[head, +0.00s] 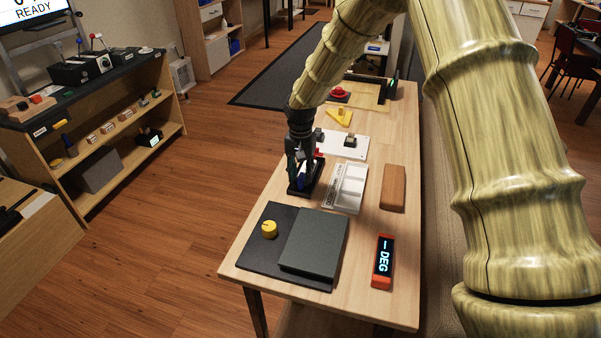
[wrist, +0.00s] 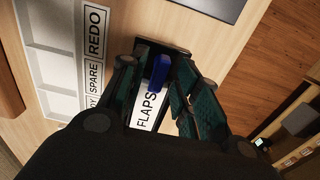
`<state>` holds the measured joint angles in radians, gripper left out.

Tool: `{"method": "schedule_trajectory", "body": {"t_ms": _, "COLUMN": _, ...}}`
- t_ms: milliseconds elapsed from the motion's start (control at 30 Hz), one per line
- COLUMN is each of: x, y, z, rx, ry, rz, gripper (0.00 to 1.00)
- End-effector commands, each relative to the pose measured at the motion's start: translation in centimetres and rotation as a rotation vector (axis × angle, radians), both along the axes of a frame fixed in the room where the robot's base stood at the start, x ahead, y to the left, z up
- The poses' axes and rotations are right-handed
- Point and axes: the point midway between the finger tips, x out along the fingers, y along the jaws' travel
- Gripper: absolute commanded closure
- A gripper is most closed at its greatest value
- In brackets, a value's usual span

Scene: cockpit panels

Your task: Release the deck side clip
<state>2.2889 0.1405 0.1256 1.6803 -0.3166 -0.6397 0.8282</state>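My gripper (head: 300,170) points down over a black-based unit (head: 297,191) on the wooden table. In the wrist view my gripper (wrist: 158,72) has its fingers apart, one on each side of a blue upright piece (wrist: 158,73). A white strip marked FLAPS (wrist: 147,108) shows between the fingers. I cannot tell whether either finger touches the blue piece. In the head view the gripper partly hides the unit; a red part (head: 319,153) shows beside it. No part is labelled as the deck side clip, so I cannot tell which it is.
A white tray (head: 345,188) marked SPARE and REDO stands close beside the unit. A dark slab (head: 313,243) and yellow knob (head: 269,229) are nearer. A brown block (head: 393,187), an orange-framed display (head: 383,262) and a white plate (head: 343,144) also lie on the table.

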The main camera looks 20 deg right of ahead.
Motion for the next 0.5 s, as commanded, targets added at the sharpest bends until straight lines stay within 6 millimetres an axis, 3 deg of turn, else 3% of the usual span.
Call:
{"method": "schedule_trajectory", "body": {"t_ms": 300, "x": 0.0, "y": 0.0, "z": -0.21, "rx": 0.0, "ry": 0.0, "rz": 0.0, "gripper": 0.68}}
{"method": "schedule_trajectory", "body": {"t_ms": 500, "x": 0.0, "y": 0.0, "z": -0.19, "rx": 0.0, "ry": 0.0, "rz": 0.0, "gripper": 1.0}}
